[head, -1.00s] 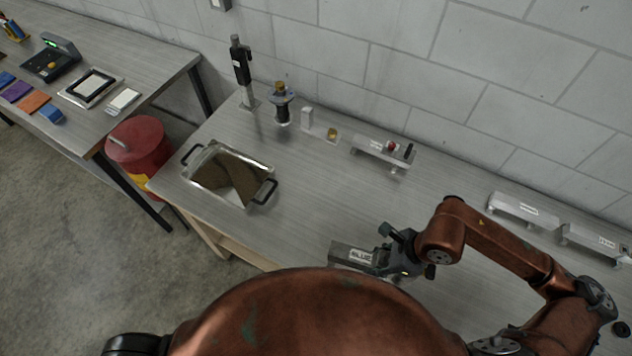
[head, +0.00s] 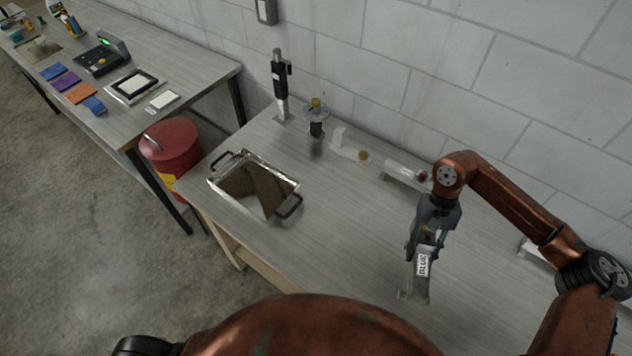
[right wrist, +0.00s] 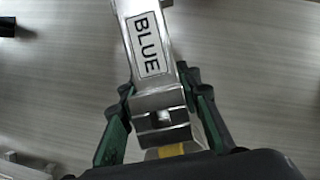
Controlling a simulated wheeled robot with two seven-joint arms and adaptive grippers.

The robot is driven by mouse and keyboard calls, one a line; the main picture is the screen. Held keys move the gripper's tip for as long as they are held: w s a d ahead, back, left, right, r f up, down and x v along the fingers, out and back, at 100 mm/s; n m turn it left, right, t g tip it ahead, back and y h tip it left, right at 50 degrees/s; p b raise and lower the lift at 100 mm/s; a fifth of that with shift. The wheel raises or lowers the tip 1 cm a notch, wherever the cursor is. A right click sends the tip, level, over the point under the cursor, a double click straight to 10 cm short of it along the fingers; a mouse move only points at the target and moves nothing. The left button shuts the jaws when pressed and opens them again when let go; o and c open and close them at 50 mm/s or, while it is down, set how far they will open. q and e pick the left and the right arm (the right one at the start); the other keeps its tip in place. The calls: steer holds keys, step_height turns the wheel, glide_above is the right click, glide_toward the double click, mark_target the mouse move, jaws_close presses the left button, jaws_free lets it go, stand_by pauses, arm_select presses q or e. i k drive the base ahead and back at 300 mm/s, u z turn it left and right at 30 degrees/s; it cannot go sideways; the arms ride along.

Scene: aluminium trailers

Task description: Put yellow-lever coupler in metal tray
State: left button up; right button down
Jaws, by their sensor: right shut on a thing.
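A silver coupler with a white BLUE label (head: 421,280) is in my right gripper (head: 428,240). The right wrist view shows the coupler (right wrist: 147,45) between the green-padded fingers of the gripper (right wrist: 163,112), with a yellow part (right wrist: 171,150) close to the palm. In the head view the coupler points toward the front of the table; its gap to the tabletop is hard to judge. The shiny metal tray (head: 245,182) with two black handles stands to the left, apart from the gripper, and looks empty. My left gripper is not in view.
Behind the tray stand a black upright tool (head: 280,85) and a round-flanged part (head: 316,118). A white bracket (head: 342,145) and a silver coupler (head: 400,173) lie near the wall. The tabletop between tray and gripper is clear. A red bin (head: 172,150) stands left.

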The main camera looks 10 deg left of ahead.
mark_target(259, 191)
steer(key=u, duration=0.5)
steer(key=k, duration=0.6)
steer(key=u, duration=1.35)
steer(key=i, duration=1.15)
steer(key=z, duration=0.5)
steer(key=i, duration=0.65)
steer(key=z, duration=0.6)
